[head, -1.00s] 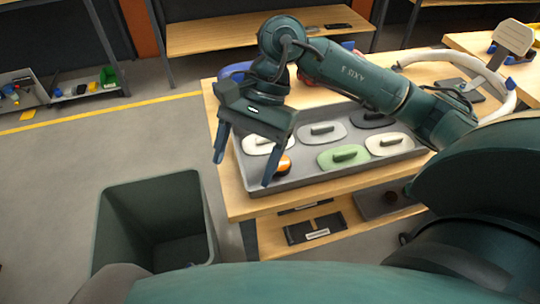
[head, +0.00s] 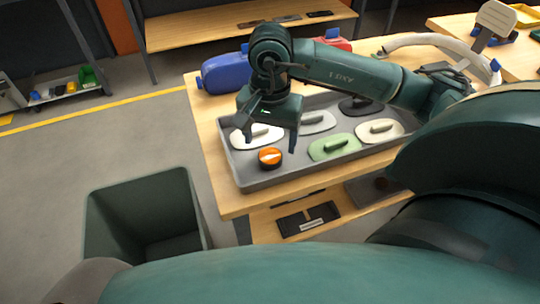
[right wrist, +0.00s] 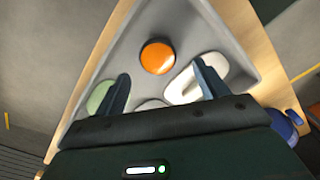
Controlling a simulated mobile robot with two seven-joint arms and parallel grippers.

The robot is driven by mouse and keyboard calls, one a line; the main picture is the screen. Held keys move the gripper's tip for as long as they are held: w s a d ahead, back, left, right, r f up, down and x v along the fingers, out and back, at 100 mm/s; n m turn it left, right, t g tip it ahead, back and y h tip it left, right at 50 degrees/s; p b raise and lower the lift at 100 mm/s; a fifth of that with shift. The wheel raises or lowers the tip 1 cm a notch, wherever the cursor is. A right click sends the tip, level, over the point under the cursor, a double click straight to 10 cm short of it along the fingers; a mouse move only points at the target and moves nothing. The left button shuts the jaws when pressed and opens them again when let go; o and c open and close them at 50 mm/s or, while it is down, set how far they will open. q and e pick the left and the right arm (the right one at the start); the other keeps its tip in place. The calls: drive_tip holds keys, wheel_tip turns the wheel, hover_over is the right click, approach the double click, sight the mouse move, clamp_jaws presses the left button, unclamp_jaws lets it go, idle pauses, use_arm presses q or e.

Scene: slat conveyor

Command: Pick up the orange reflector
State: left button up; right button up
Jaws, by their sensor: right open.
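The orange reflector (head: 270,158) is a round orange disc with a dark rim, lying in the near left corner of the grey tray (head: 249,183). In the right wrist view the reflector (right wrist: 158,57) lies ahead of my fingers, beyond their tips and roughly midway between them. My right gripper (head: 270,142) is open and empty, above the tray's left end, with its fingers pointing down. In the right wrist view its two fingers (right wrist: 160,82) stand wide apart. My left gripper is in no view.
In the tray, a white trowel-like piece (head: 257,136) lies close behind the reflector, and a green one (head: 333,147) lies to its right. Several similar pieces lie further right. A blue case (head: 224,74) stands behind the tray. A dark bin (head: 143,215) stands on the floor at left.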

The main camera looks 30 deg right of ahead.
sight(270, 155)
drive_tip(key=shift+s+a+f, duration=0.1)
drive_tip(key=shift+s+f, duration=0.1)
drive_tip(key=shift+f, duration=1.7)
drive_tip(key=shift+c, duration=0.5)
drive_tip(key=c, duration=0.9)
drive_tip(key=shift+c, duration=0.2)
